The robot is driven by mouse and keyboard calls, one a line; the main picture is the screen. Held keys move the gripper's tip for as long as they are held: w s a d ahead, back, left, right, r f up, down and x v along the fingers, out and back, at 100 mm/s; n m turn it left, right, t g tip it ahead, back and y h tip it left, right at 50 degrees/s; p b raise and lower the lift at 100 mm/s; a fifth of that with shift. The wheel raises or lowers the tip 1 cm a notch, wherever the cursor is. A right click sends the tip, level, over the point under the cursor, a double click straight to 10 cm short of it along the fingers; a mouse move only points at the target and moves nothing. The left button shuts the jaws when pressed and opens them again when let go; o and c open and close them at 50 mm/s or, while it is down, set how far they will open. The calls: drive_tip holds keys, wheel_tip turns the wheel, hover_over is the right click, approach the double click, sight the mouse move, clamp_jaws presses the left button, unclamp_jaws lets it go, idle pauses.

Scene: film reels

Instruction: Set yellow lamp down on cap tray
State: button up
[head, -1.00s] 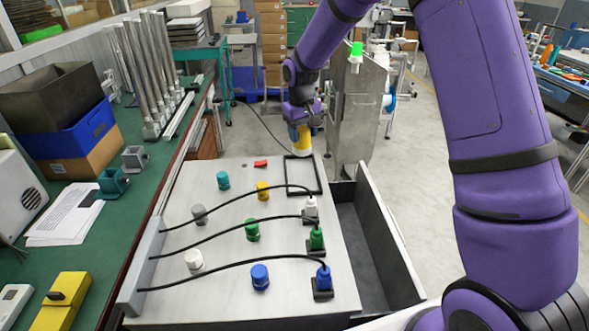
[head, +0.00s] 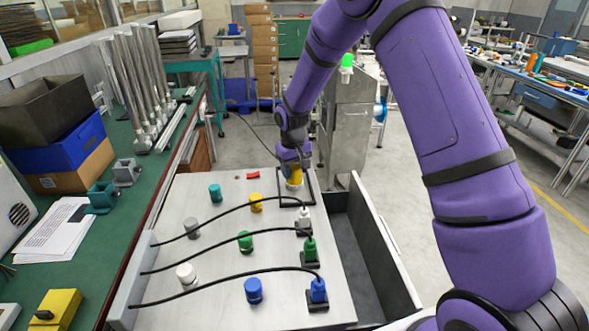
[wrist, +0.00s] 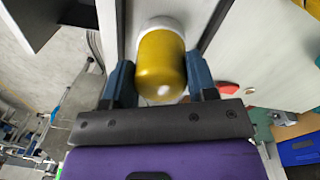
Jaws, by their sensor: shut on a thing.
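The yellow lamp (head: 294,178) has a yellow dome and a white base. My gripper (head: 293,165) is shut on it, from above. The wrist view shows the lamp (wrist: 162,62) between the two blue fingers of the gripper (wrist: 160,82). The cap tray (head: 313,188) is a black-rimmed rectangle at the far right of the grey board. The lamp is over or within the tray's outline. I cannot tell whether its base touches the tray floor.
Several coloured caps stand on the board (head: 215,262), including a yellow one (head: 256,203) and a teal one (head: 215,193). A small red piece (head: 253,175) lies left of the tray. Black cables run to the white, green and blue plugs (head: 318,290) at right.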

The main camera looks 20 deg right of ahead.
drive_tip(key=shift+f, duration=0.1)
drive_tip(key=o, duration=1)
drive_tip(key=shift+c, duration=0.2)
